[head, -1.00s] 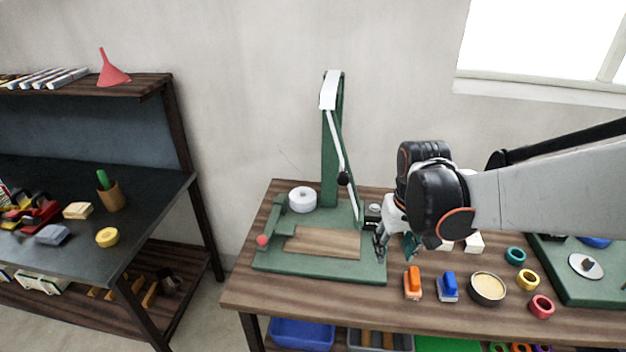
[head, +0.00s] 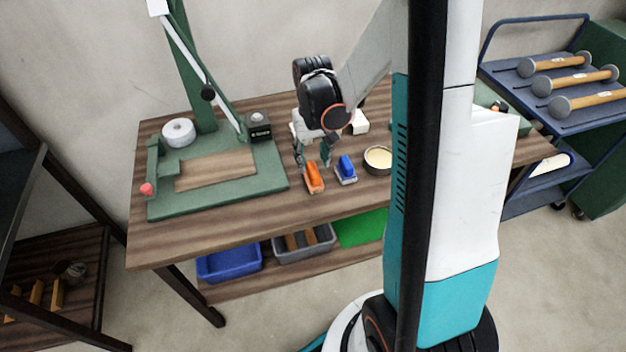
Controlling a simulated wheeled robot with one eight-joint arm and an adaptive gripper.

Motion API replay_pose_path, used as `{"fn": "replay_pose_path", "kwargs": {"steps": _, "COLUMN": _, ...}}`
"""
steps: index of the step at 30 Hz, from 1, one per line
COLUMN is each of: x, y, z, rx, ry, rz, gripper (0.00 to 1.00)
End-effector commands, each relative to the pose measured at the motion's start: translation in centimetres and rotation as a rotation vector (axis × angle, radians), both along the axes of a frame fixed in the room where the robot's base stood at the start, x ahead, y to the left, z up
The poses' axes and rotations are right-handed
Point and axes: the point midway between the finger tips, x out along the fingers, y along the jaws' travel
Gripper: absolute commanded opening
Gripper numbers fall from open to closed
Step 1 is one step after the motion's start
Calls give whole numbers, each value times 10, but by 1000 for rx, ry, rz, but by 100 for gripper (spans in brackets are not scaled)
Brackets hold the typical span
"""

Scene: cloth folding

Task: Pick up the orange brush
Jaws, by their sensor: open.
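The orange brush (head: 314,178) lies on the wooden workbench (head: 240,215), with its orange handle on top and a pale base below. My gripper (head: 313,165) points down at the far end of the orange brush, close above or beside it. Its fingers are open, and nothing shows between them. I cannot tell whether a finger touches the brush. A blue brush (head: 346,168) lies just to the right of the orange one.
A round tin (head: 378,160) stands right of the blue brush. A green press stand (head: 160,210) fills the bench's left side. A small black box (head: 257,126) and a white block (head: 358,122) are behind. Blue (head: 230,263) and grey bins (head: 305,246) sit below.

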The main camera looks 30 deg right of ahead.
Motion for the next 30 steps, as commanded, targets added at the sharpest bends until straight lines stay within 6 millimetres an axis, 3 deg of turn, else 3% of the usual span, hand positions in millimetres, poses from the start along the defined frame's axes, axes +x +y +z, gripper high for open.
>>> {"fn": "replay_pose_path", "kwargs": {"steps": 7, "x": 0, "y": -1, "z": -15, "rx": 0, "ry": 0, "rz": 0, "gripper": 45}}
{"fn": "replay_pose_path", "kwargs": {"steps": 15, "x": 1, "y": -2, "z": -53, "rx": 0, "ry": 0, "rz": 0, "gripper": 45}}
{"fn": "replay_pose_path", "kwargs": {"steps": 23, "x": 1, "y": -2, "z": -56, "rx": 1, "ry": 0, "rz": 0, "gripper": 45}}
{"fn": "replay_pose_path", "kwargs": {"steps": 30, "x": 1, "y": -2, "z": -56, "rx": 1, "ry": 0, "rz": 0, "gripper": 0}}
